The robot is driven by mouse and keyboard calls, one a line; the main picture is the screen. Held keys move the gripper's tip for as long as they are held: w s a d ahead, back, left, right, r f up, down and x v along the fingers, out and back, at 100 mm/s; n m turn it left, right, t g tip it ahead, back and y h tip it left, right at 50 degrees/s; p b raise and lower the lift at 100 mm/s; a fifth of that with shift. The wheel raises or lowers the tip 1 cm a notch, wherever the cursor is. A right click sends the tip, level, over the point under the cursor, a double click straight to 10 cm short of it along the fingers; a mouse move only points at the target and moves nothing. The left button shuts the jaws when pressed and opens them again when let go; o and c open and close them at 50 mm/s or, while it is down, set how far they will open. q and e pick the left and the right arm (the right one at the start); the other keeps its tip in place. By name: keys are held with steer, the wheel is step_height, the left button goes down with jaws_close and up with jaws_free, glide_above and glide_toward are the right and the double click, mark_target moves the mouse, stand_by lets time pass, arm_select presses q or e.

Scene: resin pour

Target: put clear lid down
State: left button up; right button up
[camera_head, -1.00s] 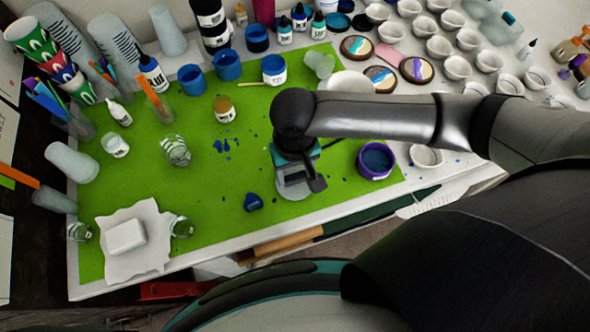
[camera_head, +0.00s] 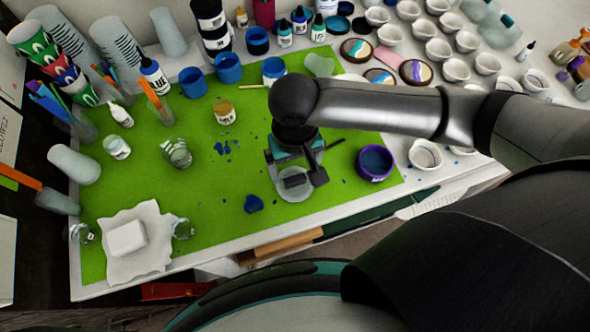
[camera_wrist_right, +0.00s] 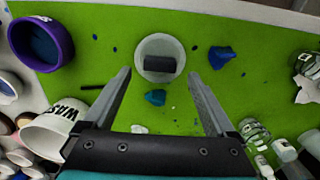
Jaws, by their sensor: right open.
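The clear lid (camera_head: 296,194) lies flat on the green mat (camera_head: 225,185) near its front edge, below my right gripper. It also shows in the right wrist view as a pale round disc (camera_wrist_right: 160,78), with a dark grey block-like shape (camera_wrist_right: 159,63) across its middle. My right gripper (camera_wrist_right: 160,100) is open, its fingers spread with nothing between them. In that view the lid shows beyond the fingertips. In the head view my right gripper (camera_head: 302,180) partly covers the lid. My left gripper is not in view.
A blue lump (camera_head: 253,204) lies left of the lid, and a purple-rimmed cup (camera_head: 374,163) stands to the right. A small blue piece (camera_wrist_right: 155,97) and a white lettered cup (camera_wrist_right: 53,131) show in the right wrist view. A white block (camera_head: 127,238) sits on paper at the front left.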

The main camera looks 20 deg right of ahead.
mark_target(295, 179)
step_height(295, 179, up, 9)
steer(key=p, duration=0.1)
steer(key=shift+f, duration=0.2)
stand_by(0.5)
